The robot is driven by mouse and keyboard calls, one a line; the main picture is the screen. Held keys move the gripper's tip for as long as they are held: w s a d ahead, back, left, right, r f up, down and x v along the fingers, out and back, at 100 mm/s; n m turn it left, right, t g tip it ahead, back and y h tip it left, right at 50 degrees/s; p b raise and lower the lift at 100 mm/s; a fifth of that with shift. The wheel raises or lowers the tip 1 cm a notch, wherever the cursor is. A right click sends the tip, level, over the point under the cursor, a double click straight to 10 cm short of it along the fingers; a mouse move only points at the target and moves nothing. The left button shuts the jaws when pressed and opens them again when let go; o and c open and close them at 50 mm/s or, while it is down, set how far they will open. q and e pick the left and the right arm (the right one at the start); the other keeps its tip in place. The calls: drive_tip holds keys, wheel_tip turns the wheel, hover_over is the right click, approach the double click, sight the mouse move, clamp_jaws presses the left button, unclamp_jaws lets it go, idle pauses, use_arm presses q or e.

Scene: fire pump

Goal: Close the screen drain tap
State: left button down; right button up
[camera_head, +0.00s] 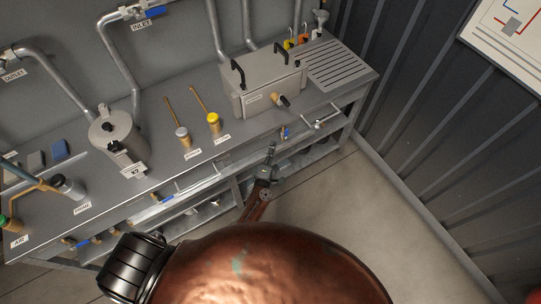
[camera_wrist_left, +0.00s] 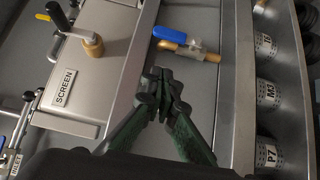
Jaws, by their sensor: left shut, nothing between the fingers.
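The screen drain tap has a blue lever (camera_wrist_left: 169,34) and a brass body (camera_wrist_left: 207,56). It sits just beyond my left fingertips in the wrist view, below the front edge of the bench. The lever lies roughly along the brass body. In the head view the tap (camera_head: 284,133) is small, under the metal box marked SCREEN (camera_head: 262,82); the box also shows in the wrist view (camera_wrist_left: 110,65). My left gripper (camera_head: 271,150) is shut and empty; in the wrist view its fingertips (camera_wrist_left: 160,75) point at the tap, apart from it. My right gripper is not in view.
The grey bench (camera_head: 150,185) carries a round pot (camera_head: 117,135) and two upright levers with yellow and grey knobs. Other blue-handled valves (camera_head: 165,199) line its front. Labelled cylinders (camera_wrist_left: 270,92) stand on the shelf below. A ribbed wall (camera_head: 430,130) closes the right side.

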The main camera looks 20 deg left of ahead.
sight(286, 134)
use_arm(q)
drive_tip(key=w, duration=0.1)
drive_tip(key=w+d, duration=0.1)
drive_tip(key=w, duration=0.3)
drive_tip(key=shift+d, duration=0.3)
drive_tip(key=shift+w+d+b, duration=0.25)
drive_tip(key=shift+w+b, duration=0.05)
